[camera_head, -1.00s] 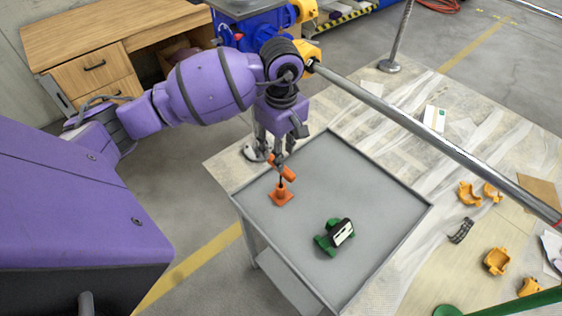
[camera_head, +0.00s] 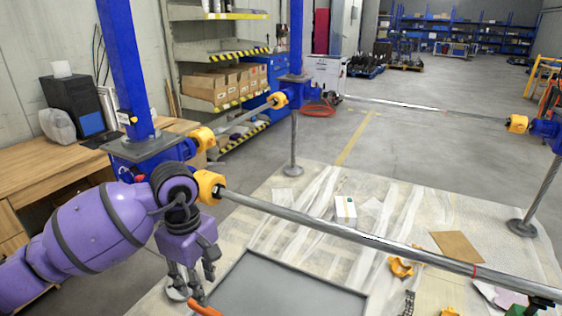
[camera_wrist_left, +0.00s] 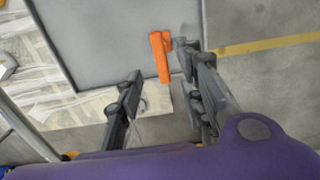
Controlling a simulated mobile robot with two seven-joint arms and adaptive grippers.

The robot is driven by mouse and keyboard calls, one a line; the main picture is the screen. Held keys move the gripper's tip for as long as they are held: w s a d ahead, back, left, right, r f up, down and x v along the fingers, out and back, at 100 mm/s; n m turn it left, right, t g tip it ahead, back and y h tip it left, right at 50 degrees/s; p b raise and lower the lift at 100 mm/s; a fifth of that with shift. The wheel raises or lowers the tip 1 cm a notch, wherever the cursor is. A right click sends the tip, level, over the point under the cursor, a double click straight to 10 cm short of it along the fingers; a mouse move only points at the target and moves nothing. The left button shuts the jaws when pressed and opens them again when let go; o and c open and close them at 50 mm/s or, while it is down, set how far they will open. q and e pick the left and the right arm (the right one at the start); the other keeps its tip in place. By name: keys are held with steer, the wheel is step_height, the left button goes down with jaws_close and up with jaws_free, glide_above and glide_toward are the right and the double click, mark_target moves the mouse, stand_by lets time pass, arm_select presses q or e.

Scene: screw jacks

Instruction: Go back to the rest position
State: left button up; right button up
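My left gripper (camera_head: 193,285) hangs pointing down at the lower left of the head view, above the left edge of a grey tray table (camera_head: 285,288). In the left wrist view its fingers (camera_wrist_left: 158,65) are spread wide with nothing clamped between them. An orange part (camera_wrist_left: 161,57) of a small screw jack shows beyond the fingertips, close to the right finger, over the grey table. Its end also shows at the bottom of the head view (camera_head: 205,309); its base is hidden or cut off. My right gripper is not in view.
A long steel bar (camera_head: 330,227) with a yellow joint (camera_head: 208,186) runs just right of my left gripper. A blue post (camera_head: 126,70) and wooden desk (camera_head: 45,165) stand at the left. Yellow parts (camera_head: 400,268) and a brown sheet (camera_head: 456,246) lie on the covered floor.

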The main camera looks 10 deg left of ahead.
arm_select(q)
steer(key=s+d+f+n+g+h+p, duration=0.1)
steer(key=s+d+f+n+h, duration=0.1)
steer(key=s+d+h, duration=0.5)
steer(key=s+d+f+n+g+h, duration=0.1)
steer(key=s+d+n+h, duration=0.2)
steer(key=d, duration=0.8)
steer(key=d+r+n+t+h+p, duration=0.1)
steer(key=d+r+n+t+h, duration=0.55)
steer(key=n, duration=0.75)
steer(key=a+f+n+t+y+p, duration=0.1)
steer(key=a+f+n+t+y, duration=0.6)
steer(key=n, duration=0.6)
steer(key=a+f+n+t+y+p, duration=0.1)
steer(key=a+f+n+t+y, duration=0.55)
steer(key=n, duration=0.75)
steer(key=s+a+f+n+g+y, duration=0.1)
steer(key=s+a+f+n+g, duration=0.2)
steer(key=s+f, duration=0.4)
steer(key=s+a+f+n+g+y, duration=0.2)
steer(key=s+a+f+n+g, duration=0.2)
steer(key=s+f+n, duration=0.3)
steer(key=shift+s+a+f+n+g, duration=0.15)
steer(key=shift+s+f+n+g, duration=0.35)
steer(key=shift+s+g, duration=0.5)
steer(key=shift+f, duration=0.1)
